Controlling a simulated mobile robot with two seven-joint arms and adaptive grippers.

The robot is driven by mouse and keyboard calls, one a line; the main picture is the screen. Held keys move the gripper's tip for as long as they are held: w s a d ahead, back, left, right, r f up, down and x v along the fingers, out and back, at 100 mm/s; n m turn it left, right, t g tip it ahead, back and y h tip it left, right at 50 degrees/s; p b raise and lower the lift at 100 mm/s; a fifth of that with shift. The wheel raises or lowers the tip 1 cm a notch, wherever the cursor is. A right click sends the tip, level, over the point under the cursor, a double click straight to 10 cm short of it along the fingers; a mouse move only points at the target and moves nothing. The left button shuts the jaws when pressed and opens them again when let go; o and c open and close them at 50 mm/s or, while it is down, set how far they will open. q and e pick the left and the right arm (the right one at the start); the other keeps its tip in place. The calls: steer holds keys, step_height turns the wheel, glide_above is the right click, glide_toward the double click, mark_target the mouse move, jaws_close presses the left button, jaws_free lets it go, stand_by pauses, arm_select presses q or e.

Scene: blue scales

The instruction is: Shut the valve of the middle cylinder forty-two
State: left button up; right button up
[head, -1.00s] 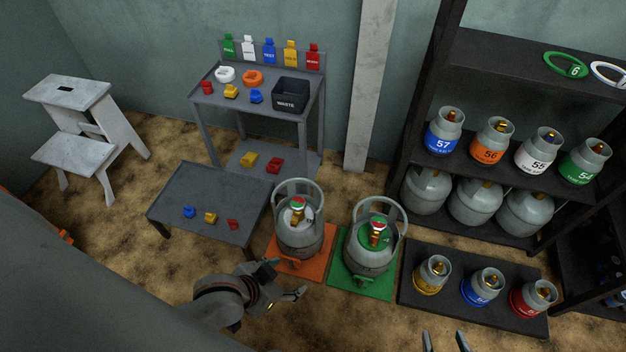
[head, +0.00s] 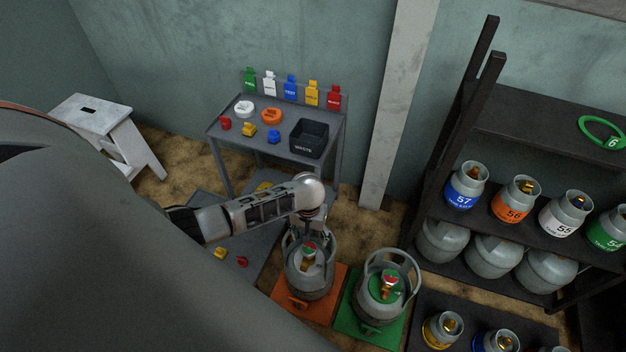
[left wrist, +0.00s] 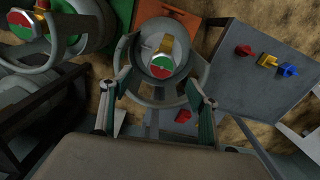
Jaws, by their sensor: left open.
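A grey cylinder (head: 309,280) with a collar handle stands on an orange mat, its brass valve and red-green gauge (head: 308,250) on top. A similar cylinder (head: 383,295) with a gauge stands to its right on a green mat. I cannot read the number forty-two on any cylinder. My left gripper (head: 310,226) is above the far side of the orange-mat cylinder's collar. In the left wrist view it is open (left wrist: 156,82), its fingers on either side of the collar, with the brass valve (left wrist: 165,43) and gauge (left wrist: 160,67) between and beyond them. Contact is unclear. My right gripper is out of view.
The grey bench (head: 224,128) behind holds a waste bin (head: 309,139) and coloured parts. A low table (left wrist: 250,92) beside the cylinder carries small coloured pieces. A black rack (head: 452,215) with several cylinders stands right; more stand on a black base (head: 418,307) in front.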

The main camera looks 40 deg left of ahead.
mark_target(309, 248)
arm_select(q)
steer(key=shift+w+a+f, duration=0.15)
steer(key=shift+w+a, duration=0.05)
steer(key=shift+a, duration=0.1)
steer(key=f, duration=0.1)
steer(key=f+b, duration=0.2)
steer(key=shift+s+f, duration=0.35)
steer(key=shift+f, duration=0.05)
step_height(309, 248, down, 4)
steer(key=shift+w+r+b, duration=0.15)
steer(key=shift+r+b, duration=0.05)
steer(key=shift+b, duration=0.95)
steer(key=shift+w+f, duration=0.1)
steer(key=shift+w, duration=0.1)
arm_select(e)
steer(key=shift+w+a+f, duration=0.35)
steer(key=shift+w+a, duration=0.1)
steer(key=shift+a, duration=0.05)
arm_select(q)
steer(key=c, duration=1.1)
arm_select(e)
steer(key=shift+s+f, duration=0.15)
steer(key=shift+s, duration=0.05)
